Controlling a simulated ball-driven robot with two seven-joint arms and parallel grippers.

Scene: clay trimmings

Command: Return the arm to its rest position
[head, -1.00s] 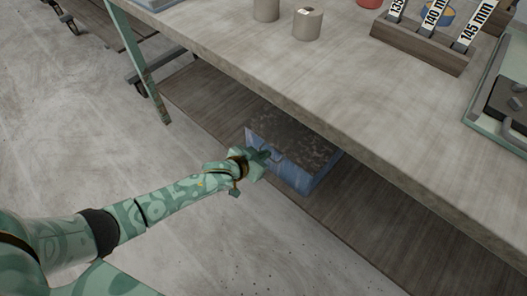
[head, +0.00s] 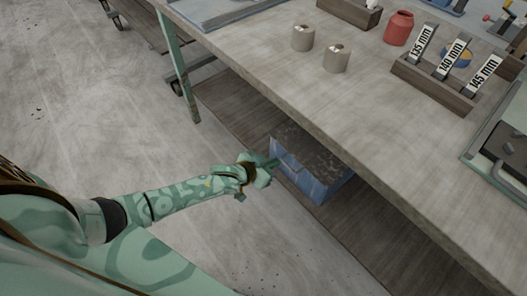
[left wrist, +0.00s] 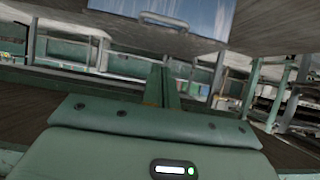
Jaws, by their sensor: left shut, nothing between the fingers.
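My left gripper (head: 272,163) is shut and empty, just in front of the blue box's near face in the head view. Its closed fingers also show in the left wrist view (left wrist: 165,88). The blue box (head: 322,190) has a dark, crumbly-looking top and sits on the lower shelf under the table. In the left wrist view, its blue face (left wrist: 200,14) and metal handle (left wrist: 164,20) show at the top, apart from the fingers. My right gripper is in neither view.
The grey table (head: 270,70) overhangs the dark wooden shelf (head: 235,105). On it stand two grey cylinders, a red jar (head: 398,28) and a rack (head: 435,85) with labels 135, 140 and 145 mm. A green table leg (head: 180,75) stands at left. The floor (head: 110,130) beside my arm is clear.

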